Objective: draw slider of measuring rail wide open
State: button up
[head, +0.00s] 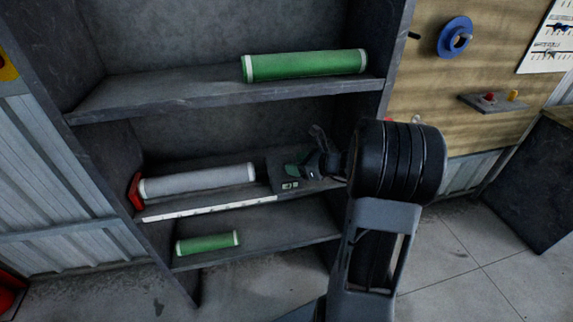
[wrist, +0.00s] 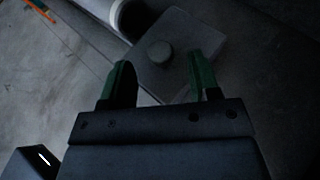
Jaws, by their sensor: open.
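The measuring rail (head: 210,209) is a pale graduated strip along the front of the middle shelf, with a red end piece (head: 135,190) at its left. Its slider (head: 287,185) is a dark grey block with a small display, near the right end of a grey roll (head: 197,181). In the wrist view the slider's flat top (wrist: 187,38) carries a round knob (wrist: 159,51). My gripper (wrist: 162,78) is open, its green fingers either side of the knob's line, with no visible contact. In the head view my gripper (head: 302,166) is at the slider, partly hidden by my wrist.
A green roll (head: 305,65) lies on the upper shelf (head: 220,95), above my gripper. A smaller green roll (head: 207,243) lies on the lower shelf. The cabinet's right side wall (head: 391,60) stands close to my arm. Open floor shows at the right.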

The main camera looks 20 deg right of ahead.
aim_at(283, 169)
jog(key=shift+x, duration=2.1)
grip_shut()
